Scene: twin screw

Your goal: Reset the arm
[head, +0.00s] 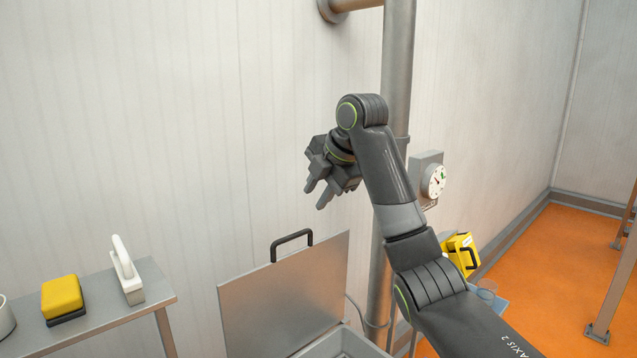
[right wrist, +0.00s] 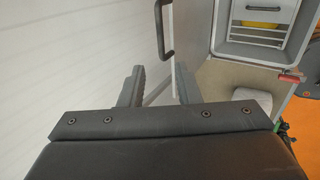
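My right arm (head: 385,180) reaches up from the lower right in the head view, bent at a high elbow. My right gripper (head: 319,195) hangs in front of the white wall, above the metal lid, with its fingers pointing down. In the right wrist view the two fingers (right wrist: 158,88) stand apart with nothing between them, so it is open and empty. My left gripper is in neither view.
A raised metal lid (head: 285,295) with a black handle (head: 291,239) stands below the gripper. A side table (head: 105,318) holds a yellow sponge (head: 62,297) and a white-handled brush (head: 127,270).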

